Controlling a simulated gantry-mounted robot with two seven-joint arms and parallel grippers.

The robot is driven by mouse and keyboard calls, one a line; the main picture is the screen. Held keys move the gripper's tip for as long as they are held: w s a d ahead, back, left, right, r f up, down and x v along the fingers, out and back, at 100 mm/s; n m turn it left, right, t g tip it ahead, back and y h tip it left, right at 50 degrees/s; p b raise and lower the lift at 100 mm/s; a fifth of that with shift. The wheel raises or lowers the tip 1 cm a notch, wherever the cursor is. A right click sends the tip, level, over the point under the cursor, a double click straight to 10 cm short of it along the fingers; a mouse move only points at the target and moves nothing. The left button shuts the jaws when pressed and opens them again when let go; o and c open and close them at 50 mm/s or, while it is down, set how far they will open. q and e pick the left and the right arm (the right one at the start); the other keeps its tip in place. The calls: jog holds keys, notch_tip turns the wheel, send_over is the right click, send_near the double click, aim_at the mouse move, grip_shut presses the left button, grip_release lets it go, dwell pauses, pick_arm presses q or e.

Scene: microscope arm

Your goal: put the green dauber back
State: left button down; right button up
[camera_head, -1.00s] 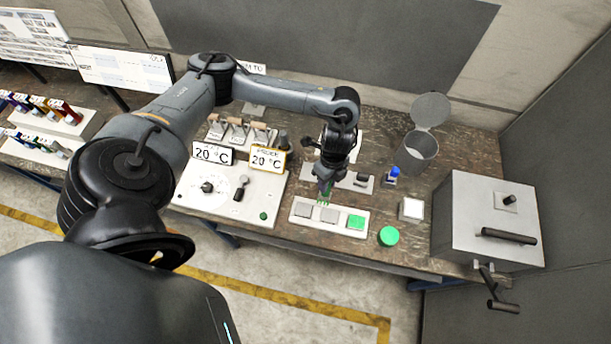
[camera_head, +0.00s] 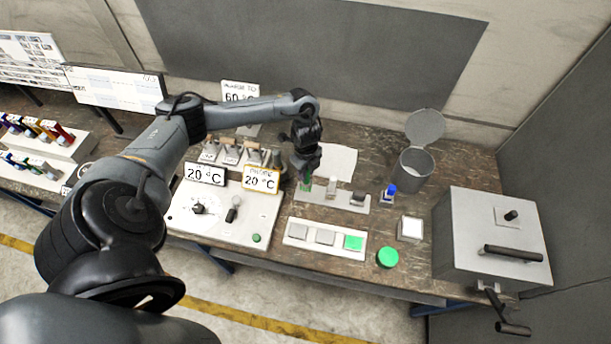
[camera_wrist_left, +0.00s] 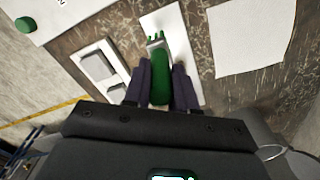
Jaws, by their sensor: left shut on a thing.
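My left gripper (camera_head: 306,172) is shut on the green dauber (camera_wrist_left: 159,88), which points away from the wrist with its forked green tip (camera_wrist_left: 156,40) showing. In the head view only a little green shows under the gripper, at the left end of the white dauber rack (camera_head: 345,202). In the left wrist view the dauber's tip is over the rack's white surface (camera_wrist_left: 168,22). I cannot tell whether it touches the rack. A pale dauber (camera_head: 332,187) and a dark dauber (camera_head: 358,197) stand in the rack. My right gripper is not in view.
In front of the rack lies a tray of pads (camera_head: 325,237), one green. To the left is a white panel (camera_head: 218,222) with knobs and 20 °C displays. To the right are a blue-topped bottle (camera_head: 389,192), an open metal can (camera_head: 414,170), a green disc (camera_head: 388,257) and a metal box (camera_head: 490,240).

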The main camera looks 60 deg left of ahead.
pick_arm(q)
jog(key=shift+w+a+f, duration=0.25)
jog(key=shift+a+f, duration=0.2)
jog(key=shift+a, duration=0.1)
notch_tip(320, 180, down, 4)
jog(key=shift+r+p, duration=0.25)
jog(key=shift+p, duration=0.1)
jog(key=shift+f, duration=0.15)
jog(key=shift+f, duration=0.15)
jog(key=c, duration=0.9)
grip_release()
